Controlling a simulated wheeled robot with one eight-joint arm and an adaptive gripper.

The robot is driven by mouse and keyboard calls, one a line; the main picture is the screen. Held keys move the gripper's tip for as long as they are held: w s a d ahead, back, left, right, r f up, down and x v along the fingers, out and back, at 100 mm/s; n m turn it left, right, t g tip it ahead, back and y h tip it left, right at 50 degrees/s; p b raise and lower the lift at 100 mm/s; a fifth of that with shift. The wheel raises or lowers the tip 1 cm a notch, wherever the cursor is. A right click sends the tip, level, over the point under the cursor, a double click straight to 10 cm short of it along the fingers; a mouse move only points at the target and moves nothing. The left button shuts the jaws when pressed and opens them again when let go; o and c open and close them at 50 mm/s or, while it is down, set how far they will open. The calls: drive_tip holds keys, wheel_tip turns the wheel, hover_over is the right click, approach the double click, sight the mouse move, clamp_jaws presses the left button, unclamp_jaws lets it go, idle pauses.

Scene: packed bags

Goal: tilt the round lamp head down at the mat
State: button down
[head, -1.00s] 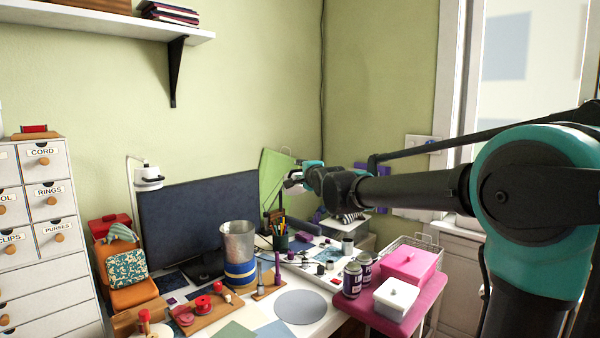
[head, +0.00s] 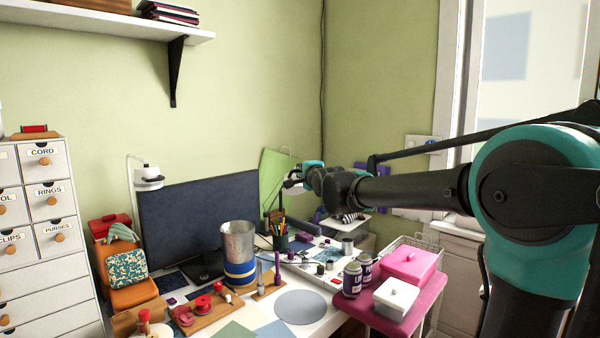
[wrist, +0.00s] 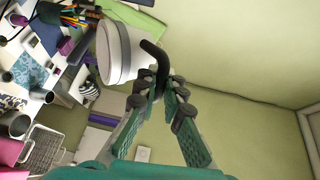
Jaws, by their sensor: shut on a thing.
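The round lamp head (wrist: 116,50) is a white, drum-like shade with a grey rim and a dark curved handle (wrist: 153,54) in the wrist view. My gripper (wrist: 163,92) is shut on this handle, beside the shade. In the head view the lamp head (head: 292,186) is small and partly hidden by my gripper (head: 303,178), high above the back of the desk. A round grey mat (head: 300,307) lies flat near the desk's front, below and well apart from the lamp head.
A pen cup (head: 280,240), a metal can (head: 238,243) and a dark monitor (head: 200,220) stand below and left. Pink and white boxes (head: 398,297) sit at the right. A second white lamp (head: 148,180) stands behind the monitor's left edge.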

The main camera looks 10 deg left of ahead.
sight(297, 177)
drive_tip(key=shift+s+d+f+t+y, duration=0.15)
drive_tip(key=shift+f+t+y, duration=0.25)
drive_tip(key=shift+f+t, duration=0.6)
drive_tip(key=shift+s+f+t+y, duration=0.1)
drive_tip(key=shift+f+t+y, duration=0.3)
drive_tip(key=shift+f+t, duration=0.6)
drive_tip(key=c, duration=1.6)
unclamp_jaws()
drive_tip(key=v, duration=1.2)
drive_tip(key=shift+d+r, duration=0.1)
